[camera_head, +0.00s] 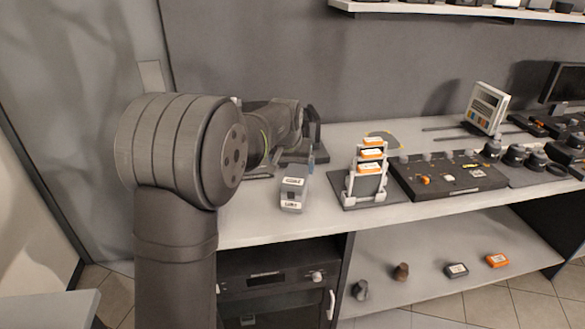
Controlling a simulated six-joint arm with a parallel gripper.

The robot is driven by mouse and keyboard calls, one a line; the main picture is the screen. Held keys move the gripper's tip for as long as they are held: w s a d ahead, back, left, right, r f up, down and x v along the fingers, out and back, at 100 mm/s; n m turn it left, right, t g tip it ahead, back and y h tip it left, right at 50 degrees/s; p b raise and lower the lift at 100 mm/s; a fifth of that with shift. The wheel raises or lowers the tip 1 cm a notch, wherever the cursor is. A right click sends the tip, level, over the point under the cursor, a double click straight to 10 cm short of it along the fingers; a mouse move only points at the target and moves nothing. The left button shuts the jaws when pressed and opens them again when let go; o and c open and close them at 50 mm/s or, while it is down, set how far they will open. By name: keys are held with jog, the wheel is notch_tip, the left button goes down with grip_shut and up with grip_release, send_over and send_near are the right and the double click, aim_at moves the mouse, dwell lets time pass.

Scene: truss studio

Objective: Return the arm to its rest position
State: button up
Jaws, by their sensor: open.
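My arm (176,150) fills the left of the view. Its upright link rises from the bottom edge to a large round joint, and the forearm (268,128) reaches away over the left part of the bench (262,226). My gripper's fingers cannot be made out; the arm and the dark shapes at its far end hide them. No object can be seen held.
A grey labelled box (293,190) stands on the bench near the forearm. To its right are a rack (369,194) with orange-and-white packs, a dark tray (455,181) and a white panel device (487,107). Several small items lie on the lower shelf (425,284).

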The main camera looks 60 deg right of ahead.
aim_at(295, 177)
jog(key=x, duration=1.2)
jog(key=shift+w+r, duration=0.1)
jog(key=shift+d+r, duration=0.15)
jog(key=shift+r, duration=1.15)
